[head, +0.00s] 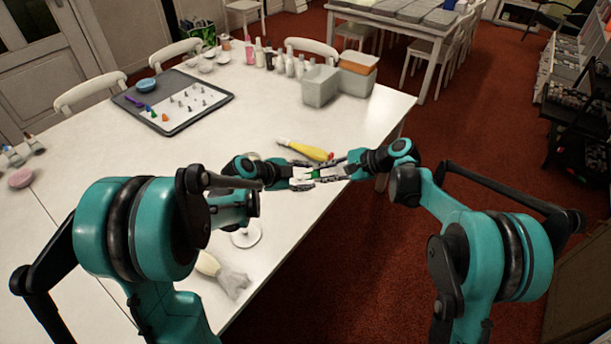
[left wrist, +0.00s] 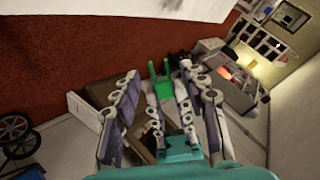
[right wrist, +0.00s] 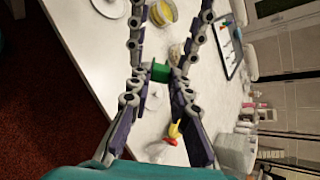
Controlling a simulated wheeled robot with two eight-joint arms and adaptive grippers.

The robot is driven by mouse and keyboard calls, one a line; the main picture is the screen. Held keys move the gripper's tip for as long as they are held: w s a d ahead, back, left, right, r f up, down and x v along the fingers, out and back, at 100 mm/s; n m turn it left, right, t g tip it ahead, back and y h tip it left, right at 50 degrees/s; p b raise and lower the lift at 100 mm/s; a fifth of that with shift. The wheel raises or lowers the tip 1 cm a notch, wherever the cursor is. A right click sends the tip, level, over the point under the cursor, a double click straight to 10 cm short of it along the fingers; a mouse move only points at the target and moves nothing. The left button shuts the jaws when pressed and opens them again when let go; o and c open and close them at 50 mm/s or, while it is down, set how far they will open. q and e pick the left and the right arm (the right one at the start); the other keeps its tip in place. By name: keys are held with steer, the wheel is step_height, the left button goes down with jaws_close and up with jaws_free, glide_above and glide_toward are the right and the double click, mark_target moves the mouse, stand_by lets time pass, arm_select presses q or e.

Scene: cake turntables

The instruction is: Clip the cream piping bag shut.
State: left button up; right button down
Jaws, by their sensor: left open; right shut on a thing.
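A pale cream piping bag (head: 232,280) lies on the white table near its front edge, in the head view, partly behind my left arm. A small green clip (right wrist: 160,72) is between the fingertips of my right gripper (head: 340,170); it also shows in the left wrist view (left wrist: 161,86). My right gripper is shut on this clip. My left gripper (head: 303,178) is open, close in front of the right one, with its fingers spread on either side of the clip's direction. Whether the left fingers touch the clip cannot be told.
A yellow piping bag (head: 308,150) lies just behind the grippers. A pale round disc (head: 246,235) stands near my left arm. The table's middle is clear.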

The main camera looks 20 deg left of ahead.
arm_select(q)
steer(key=shift+r, duration=0.1)
steer(key=v, duration=0.8)
stand_by(0.3)
